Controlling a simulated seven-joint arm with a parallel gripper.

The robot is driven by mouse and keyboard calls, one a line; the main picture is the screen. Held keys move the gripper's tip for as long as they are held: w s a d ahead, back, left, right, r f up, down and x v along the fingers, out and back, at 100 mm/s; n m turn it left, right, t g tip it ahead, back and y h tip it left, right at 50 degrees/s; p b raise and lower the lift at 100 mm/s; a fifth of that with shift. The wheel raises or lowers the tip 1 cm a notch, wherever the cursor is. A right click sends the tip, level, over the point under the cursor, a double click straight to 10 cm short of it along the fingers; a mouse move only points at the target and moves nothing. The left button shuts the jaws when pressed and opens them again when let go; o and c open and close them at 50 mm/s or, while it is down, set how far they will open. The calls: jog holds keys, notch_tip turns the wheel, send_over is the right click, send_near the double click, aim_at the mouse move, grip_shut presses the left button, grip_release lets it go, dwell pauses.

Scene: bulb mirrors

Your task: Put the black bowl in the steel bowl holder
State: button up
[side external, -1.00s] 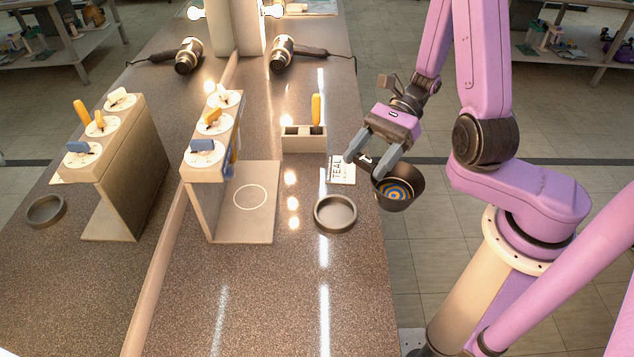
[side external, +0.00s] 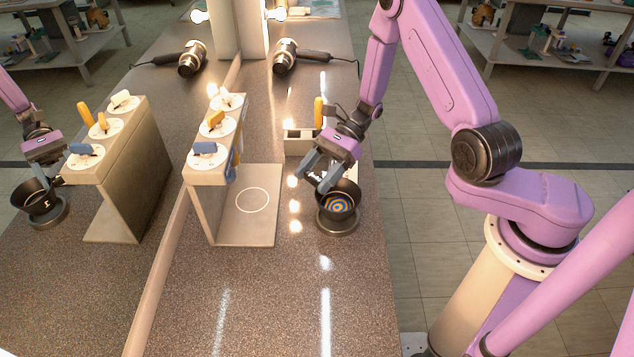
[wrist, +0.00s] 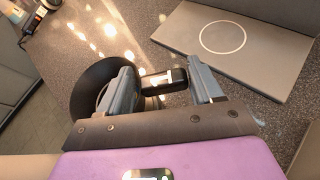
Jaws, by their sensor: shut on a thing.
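The black bowl (side external: 352,196), with blue and orange rings inside, hangs from my gripper (side external: 320,184). The bowl is directly over the round grey steel holder (side external: 338,229), largely covering it. I cannot tell whether its base touches the holder or is just above it. The bowl looks slightly tilted. In the wrist view, the bowl (wrist: 88,84) shows at the left, partly behind a finger of my gripper (wrist: 160,85). A small dark piece sits between the fingers. The holder cannot be made out there.
A stand (side external: 205,195) with coloured tools on top and a white circle on its base is left of the holder. A caddy (side external: 299,143) and hair dryer (side external: 290,58) are behind. The far-left copies are mirror reflections. The near counter (side external: 270,300) is clear.

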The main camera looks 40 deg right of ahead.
jog(key=shift+f, duration=1.35)
jog(key=o, duration=1.6)
jog(key=shift+c, duration=0.2)
jog(key=shift+d, duration=0.1)
